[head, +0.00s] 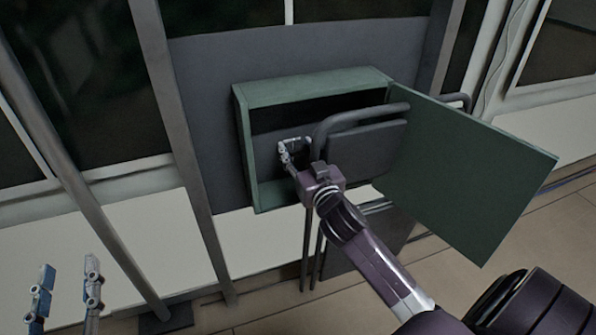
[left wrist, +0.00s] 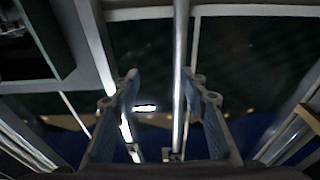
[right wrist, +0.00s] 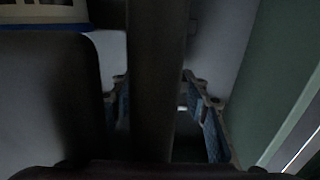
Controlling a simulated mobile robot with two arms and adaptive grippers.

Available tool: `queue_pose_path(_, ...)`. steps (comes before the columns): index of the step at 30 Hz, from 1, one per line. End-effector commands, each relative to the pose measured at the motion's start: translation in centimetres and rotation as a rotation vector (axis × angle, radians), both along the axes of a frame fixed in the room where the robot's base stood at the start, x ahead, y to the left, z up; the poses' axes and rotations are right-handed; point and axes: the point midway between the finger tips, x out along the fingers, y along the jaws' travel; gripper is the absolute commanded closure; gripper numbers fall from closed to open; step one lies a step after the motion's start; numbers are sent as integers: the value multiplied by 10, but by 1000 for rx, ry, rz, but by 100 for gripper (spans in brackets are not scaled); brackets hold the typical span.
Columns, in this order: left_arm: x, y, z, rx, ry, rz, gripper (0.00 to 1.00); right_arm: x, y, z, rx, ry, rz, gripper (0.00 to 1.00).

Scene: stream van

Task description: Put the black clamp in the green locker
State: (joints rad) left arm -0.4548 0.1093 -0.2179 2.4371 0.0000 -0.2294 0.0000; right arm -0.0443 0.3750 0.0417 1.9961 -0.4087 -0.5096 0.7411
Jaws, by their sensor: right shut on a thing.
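The green locker (head: 243,140) hangs on the grey wall panel, its door (head: 470,165) swung wide open to the right. The locker's inside is dark. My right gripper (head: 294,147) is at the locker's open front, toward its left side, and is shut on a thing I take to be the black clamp. The clamp's shape cannot be made out. In the right wrist view, a dark upright bar hides most of the space between the fingers (right wrist: 165,112). My left gripper (head: 68,285) is open and empty at the lower left; its spread fingers show in the left wrist view (left wrist: 165,90).
Grey upright posts (head: 75,180) stand on the left. The floor (head: 545,225) at the right looks clear.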

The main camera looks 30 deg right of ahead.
Motion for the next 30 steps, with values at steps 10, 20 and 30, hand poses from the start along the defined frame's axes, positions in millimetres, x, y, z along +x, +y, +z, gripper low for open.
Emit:
queue_pose_path(10, -12, -3, 45, -58, -211, -13, 60, 0, 0, -18, 0, -3, 1, 92)
queue_pose_path(20, -39, -2, 90, -126, -452, -26, 60, 0, 0, -42, 1, -1, 1, 92)
queue_pose_path(30, -70, 3, 124, -184, -649, -36, 60, 0, 1, -55, 0, -3, 2, 92)
